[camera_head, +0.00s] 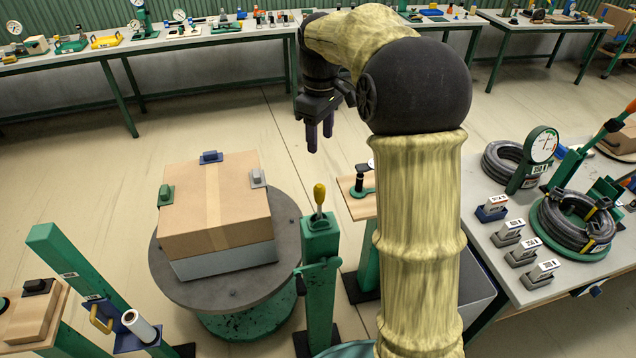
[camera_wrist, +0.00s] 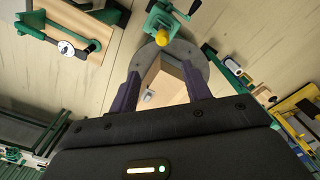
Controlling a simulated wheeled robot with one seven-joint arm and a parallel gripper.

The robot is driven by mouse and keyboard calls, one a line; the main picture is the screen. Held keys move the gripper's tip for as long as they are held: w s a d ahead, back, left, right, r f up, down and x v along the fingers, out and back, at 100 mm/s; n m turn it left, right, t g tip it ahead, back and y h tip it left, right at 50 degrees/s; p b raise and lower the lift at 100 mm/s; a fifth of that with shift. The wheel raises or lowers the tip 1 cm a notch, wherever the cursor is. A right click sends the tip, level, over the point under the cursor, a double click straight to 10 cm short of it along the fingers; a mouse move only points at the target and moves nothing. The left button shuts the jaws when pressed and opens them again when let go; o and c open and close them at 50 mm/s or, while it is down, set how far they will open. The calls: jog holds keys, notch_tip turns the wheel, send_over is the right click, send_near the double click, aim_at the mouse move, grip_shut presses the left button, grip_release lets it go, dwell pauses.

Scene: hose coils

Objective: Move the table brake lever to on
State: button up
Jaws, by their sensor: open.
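The brake lever, with a yellow knob (camera_head: 319,194), stands up from the top of a green post (camera_head: 320,240) beside the round grey table (camera_head: 235,293). In the wrist view the yellow knob (camera_wrist: 162,38) shows beyond my fingertips, at the table's edge. I cannot read any on or off mark. My gripper (camera_head: 320,134) is open and empty, fingers pointing down, high above the floor and behind the post. In the wrist view my gripper (camera_wrist: 160,86) has its two fingers apart, with part of the carton between them in the picture. Nothing touches the lever.
A brown carton (camera_head: 215,205) with small clamp-like blocks sits on the round table. A small wooden stand (camera_head: 360,205) is right of the post. A bench (camera_head: 490,235) with hose coils (camera_head: 575,222) and a dial gauge (camera_head: 541,145) stands at right. Open floor lies behind the table.

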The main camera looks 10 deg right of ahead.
aim_at(320, 185)
jog(key=f+p, duration=0.1)
jog(key=f, duration=0.4)
jog(key=f+p, duration=0.1)
jog(key=f, duration=0.5)
jog(key=f+p, duration=0.1)
jog(key=f, duration=0.5)
jog(key=shift+s+a+f, duration=0.1)
jog(key=shift+s+f, duration=0.15)
jog(key=shift+s, duration=0.05)
jog(key=shift+c, duration=0.2)
grip_shut()
